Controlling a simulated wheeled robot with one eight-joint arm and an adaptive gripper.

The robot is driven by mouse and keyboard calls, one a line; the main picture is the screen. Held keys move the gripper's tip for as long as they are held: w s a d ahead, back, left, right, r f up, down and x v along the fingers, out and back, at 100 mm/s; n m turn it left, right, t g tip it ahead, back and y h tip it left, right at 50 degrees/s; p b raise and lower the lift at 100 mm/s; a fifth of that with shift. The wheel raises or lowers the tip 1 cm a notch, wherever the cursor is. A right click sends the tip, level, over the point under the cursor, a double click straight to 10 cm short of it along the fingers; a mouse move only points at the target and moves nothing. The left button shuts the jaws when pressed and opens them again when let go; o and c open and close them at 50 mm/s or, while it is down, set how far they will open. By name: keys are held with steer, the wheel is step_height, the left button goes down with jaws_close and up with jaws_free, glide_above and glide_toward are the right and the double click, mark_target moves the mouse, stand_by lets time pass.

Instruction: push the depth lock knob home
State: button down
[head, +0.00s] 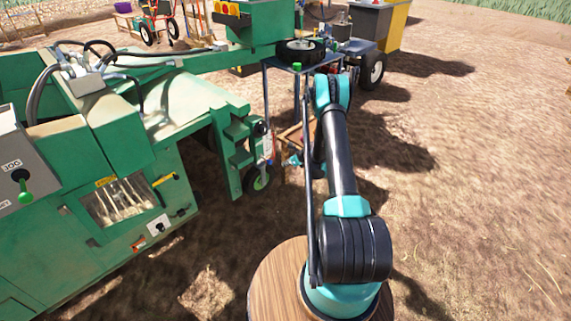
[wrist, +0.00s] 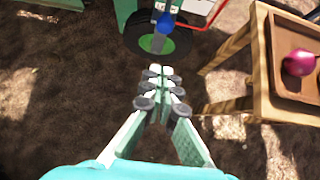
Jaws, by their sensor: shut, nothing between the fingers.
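In the wrist view a blue knob (wrist: 165,22) sits at the top, on the bracket just above a dark wheel with a green hub (wrist: 156,43). It may be the depth lock knob; how far in it sits I cannot tell. My gripper (wrist: 160,72) is shut and empty, its fingertips pointing toward the wheel, below the knob in the picture. I see no clear contact with either.
A wooden stand (wrist: 258,60) with a tray (wrist: 283,78) holding a red onion (wrist: 299,63) is close to the right of my gripper in the wrist view. The large green machine (head: 100,220) fills the left of the head view. Open soil lies at the right.

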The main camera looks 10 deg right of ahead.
mark_target(268, 161)
steer(key=w+a+f, duration=0.4)
steer(key=w+a, duration=0.1)
steer(key=w, duration=0.2)
steer(key=shift+f, duration=0.4)
steer(key=shift+a, duration=0.1)
